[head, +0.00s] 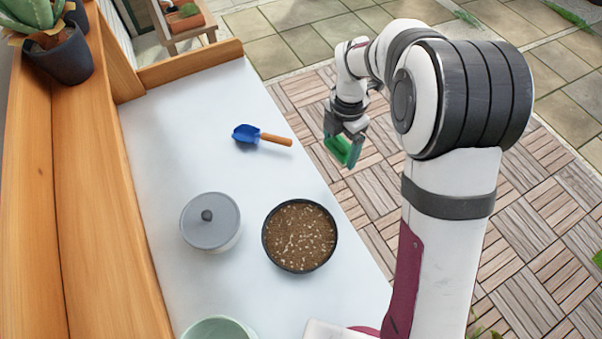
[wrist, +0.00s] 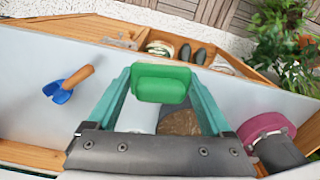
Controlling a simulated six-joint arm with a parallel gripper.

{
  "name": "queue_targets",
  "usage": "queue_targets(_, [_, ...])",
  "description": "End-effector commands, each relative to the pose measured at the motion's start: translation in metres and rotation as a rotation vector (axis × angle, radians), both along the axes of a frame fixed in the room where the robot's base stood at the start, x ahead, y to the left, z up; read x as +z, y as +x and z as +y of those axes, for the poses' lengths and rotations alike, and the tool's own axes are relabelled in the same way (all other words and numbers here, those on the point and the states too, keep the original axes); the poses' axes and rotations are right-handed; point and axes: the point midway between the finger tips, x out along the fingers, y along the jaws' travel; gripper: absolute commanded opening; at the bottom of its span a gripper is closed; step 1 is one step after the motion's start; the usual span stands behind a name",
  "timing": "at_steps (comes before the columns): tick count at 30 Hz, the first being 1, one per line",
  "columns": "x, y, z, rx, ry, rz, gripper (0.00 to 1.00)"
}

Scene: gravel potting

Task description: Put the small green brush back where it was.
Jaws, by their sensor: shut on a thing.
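The small green brush (head: 343,150) is held in my gripper (head: 347,132) in the head view. It hangs in the air near the right edge of the white bench top (head: 165,140), apart from the surface as far as I can tell. In the wrist view the green brush (wrist: 162,76) sits between the two teal fingers of my gripper (wrist: 160,90), and only its green body shows. Its bristles are not clearly visible.
A blue trowel (head: 246,133) with a wooden handle lies on the bench left of my gripper. A grey-lidded pot (head: 212,224), a black pot of speckled soil (head: 299,236) and a pale green bowl (head: 214,329) stand nearer. A wooden ledge (head: 75,190) borders the left; bench around the trowel is clear.

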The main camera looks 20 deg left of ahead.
Motion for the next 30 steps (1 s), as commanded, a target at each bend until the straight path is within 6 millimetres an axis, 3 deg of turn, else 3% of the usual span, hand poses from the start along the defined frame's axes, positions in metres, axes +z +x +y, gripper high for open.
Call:
queue_targets(3, [0.003,-0.009,-0.029,-0.114,0.001,0.001,0.32])
queue_targets(5, [0.002,-0.011,-0.033,-0.139,0.001,-0.001,0.32])
queue_targets(8, [-0.011,-0.013,-0.016,-0.149,0.000,0.003,0.32])
queue_targets(15, [-0.055,-0.013,0.057,-0.148,0.001,0.002,0.32])
queue_targets(18, [-0.064,-0.013,0.073,-0.149,0.000,0.001,0.32])
queue_targets(25, [-0.102,-0.013,0.079,-0.150,-0.001,0.003,0.32])
queue_targets(30, [-0.108,-0.013,0.079,-0.150,0.002,0.000,0.32])
